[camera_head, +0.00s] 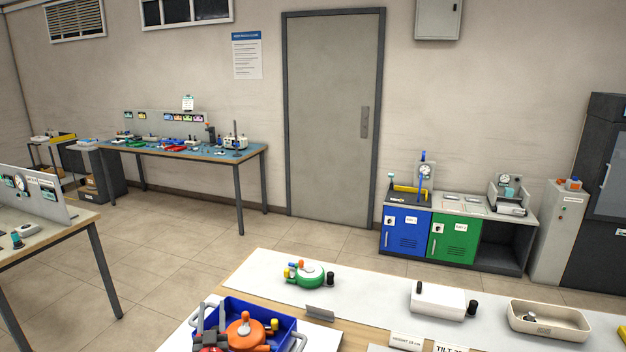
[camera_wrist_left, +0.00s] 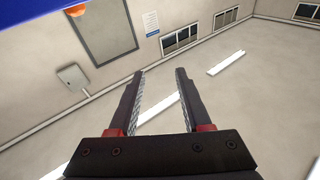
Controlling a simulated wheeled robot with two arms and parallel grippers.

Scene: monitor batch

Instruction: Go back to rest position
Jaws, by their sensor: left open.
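My left gripper (camera_head: 210,338) is at the bottom edge of the head view, in front of the left end of a blue tray (camera_head: 262,308). Only a small dark and red part of it shows there. In the left wrist view my left gripper (camera_wrist_left: 160,74) has its two dark fingers apart with nothing between them. A blue surface and a bit of orange show at the top left corner of that view. I cannot tell whether the gripper touches the tray. My right gripper is not in view.
The blue tray holds an orange round part (camera_head: 246,333). On the near table (camera_head: 375,283) stand a green and white device (camera_head: 309,276), a white box (camera_head: 437,299) and a cream bin (camera_head: 549,322). Blue (camera_head: 404,231) and green (camera_head: 453,238) cabinets stand by the far wall. The floor between is clear.

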